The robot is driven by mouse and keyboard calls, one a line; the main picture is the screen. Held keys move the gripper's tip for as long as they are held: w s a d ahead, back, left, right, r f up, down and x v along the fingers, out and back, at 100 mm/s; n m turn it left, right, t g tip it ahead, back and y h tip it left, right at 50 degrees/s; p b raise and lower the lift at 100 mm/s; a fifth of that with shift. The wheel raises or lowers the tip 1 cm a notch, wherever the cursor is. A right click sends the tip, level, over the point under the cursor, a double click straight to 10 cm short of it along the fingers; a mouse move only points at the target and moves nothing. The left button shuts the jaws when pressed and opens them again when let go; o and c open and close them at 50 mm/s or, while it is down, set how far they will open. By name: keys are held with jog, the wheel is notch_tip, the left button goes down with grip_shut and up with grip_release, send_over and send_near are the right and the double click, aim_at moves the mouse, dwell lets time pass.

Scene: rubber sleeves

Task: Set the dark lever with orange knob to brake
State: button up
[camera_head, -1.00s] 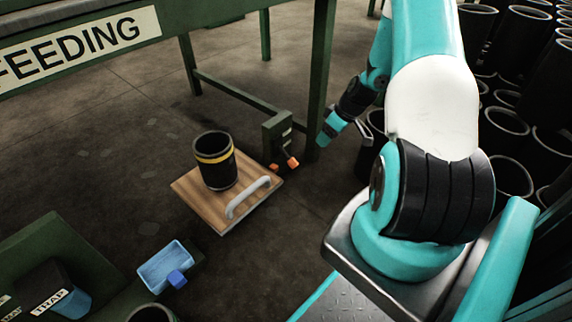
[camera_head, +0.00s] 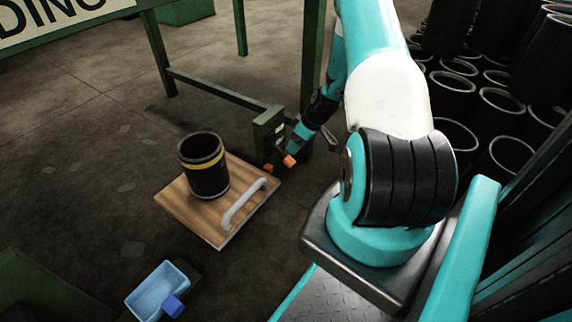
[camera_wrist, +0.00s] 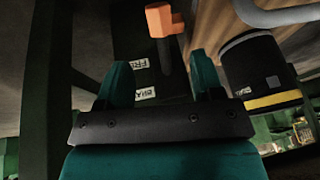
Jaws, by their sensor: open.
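The dark lever (camera_wrist: 166,60) with its orange knob (camera_wrist: 160,20) shows in the wrist view, between my gripper's fingers in the picture. Small white labels, seemingly FREE (camera_wrist: 140,65) and BRAKE (camera_wrist: 146,94), lie beside and below the lever. In the head view the orange knob (camera_head: 289,160) is at the lower right of a green box (camera_head: 266,130) on the table leg. My gripper (camera_wrist: 159,60) is open, with nothing clearly held. In the head view my gripper (camera_head: 294,145) is right beside the box and close to the knob. I cannot tell whether a finger touches the lever.
A wooden board (camera_head: 185,205) with a grey handle (camera_head: 243,203) lies just left of the lever. A black sleeve with a yellow band (camera_head: 204,168) stands on it. A blue tray (camera_head: 157,290) is at lower left. Many black sleeves (camera_head: 455,135) crowd the right.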

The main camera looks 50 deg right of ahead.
aim_at(289, 156)
jog(key=b+x, duration=0.4)
jog(key=x, duration=0.5)
